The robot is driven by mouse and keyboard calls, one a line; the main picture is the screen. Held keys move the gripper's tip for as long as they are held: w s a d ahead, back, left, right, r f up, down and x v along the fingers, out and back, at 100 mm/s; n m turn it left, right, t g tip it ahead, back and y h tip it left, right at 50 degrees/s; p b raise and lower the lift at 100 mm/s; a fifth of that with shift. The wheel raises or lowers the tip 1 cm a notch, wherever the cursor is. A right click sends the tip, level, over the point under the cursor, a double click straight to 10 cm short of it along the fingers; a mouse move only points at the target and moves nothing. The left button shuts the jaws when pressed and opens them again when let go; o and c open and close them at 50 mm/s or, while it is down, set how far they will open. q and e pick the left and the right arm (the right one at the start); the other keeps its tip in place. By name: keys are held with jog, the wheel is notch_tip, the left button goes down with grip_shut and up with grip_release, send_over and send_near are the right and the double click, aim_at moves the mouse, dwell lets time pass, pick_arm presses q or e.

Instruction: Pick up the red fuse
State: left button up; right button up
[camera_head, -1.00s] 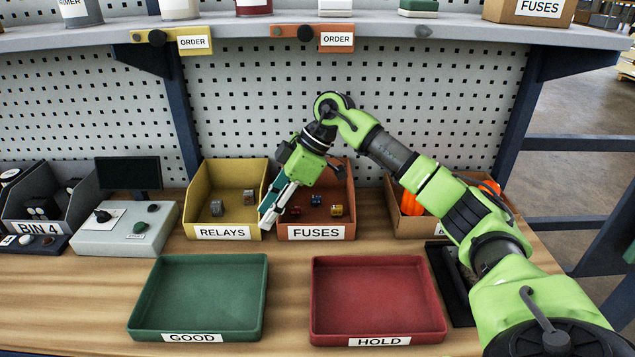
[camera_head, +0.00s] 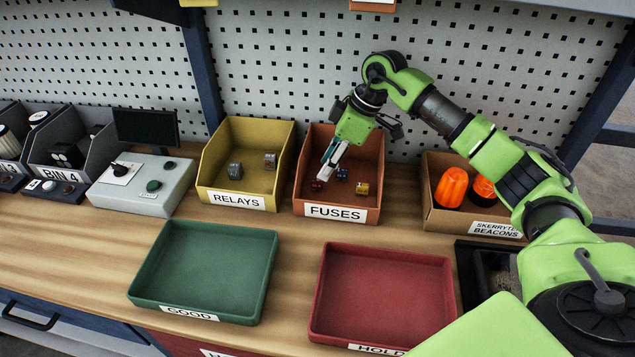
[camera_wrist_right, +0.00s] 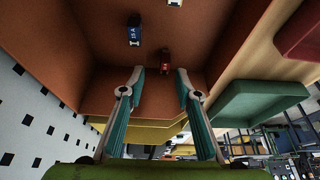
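The red fuse (camera_head: 317,185) lies in the orange-brown FUSES bin (camera_head: 336,212), left of a blue fuse (camera_head: 341,174) and a yellow fuse (camera_head: 362,188). My right gripper (camera_head: 324,178) points down into this bin, with its fingertips close to the red fuse. In the right wrist view, the gripper (camera_wrist_right: 161,78) is open, its two teal-padded fingers apart. The red fuse (camera_wrist_right: 165,62) shows just beyond the gap between the fingertips, not gripped. The blue fuse (camera_wrist_right: 133,30) and part of the yellow fuse (camera_wrist_right: 174,3) show farther off. My left gripper is out of view.
The yellow RELAYS bin (camera_head: 237,200) stands left of the FUSES bin, and the beacon box (camera_head: 437,217) right. A green GOOD tray (camera_head: 205,270) and a red HOLD tray (camera_head: 384,297) lie in front. A pegboard (camera_head: 300,60) rises behind.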

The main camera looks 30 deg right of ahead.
aim_at(317, 185)
jog(key=shift+f, duration=0.3)
jog(key=x, duration=0.1)
jog(key=p+x, duration=0.1)
jog(key=x, duration=0.2)
jog(key=shift+s+a+f+p, duration=0.1)
jog(key=shift+s+a+p, duration=0.2)
jog(key=shift+a+p, duration=0.05)
jog(key=shift+w+f, duration=0.1)
jog(key=shift+f, duration=0.25)
grip_shut()
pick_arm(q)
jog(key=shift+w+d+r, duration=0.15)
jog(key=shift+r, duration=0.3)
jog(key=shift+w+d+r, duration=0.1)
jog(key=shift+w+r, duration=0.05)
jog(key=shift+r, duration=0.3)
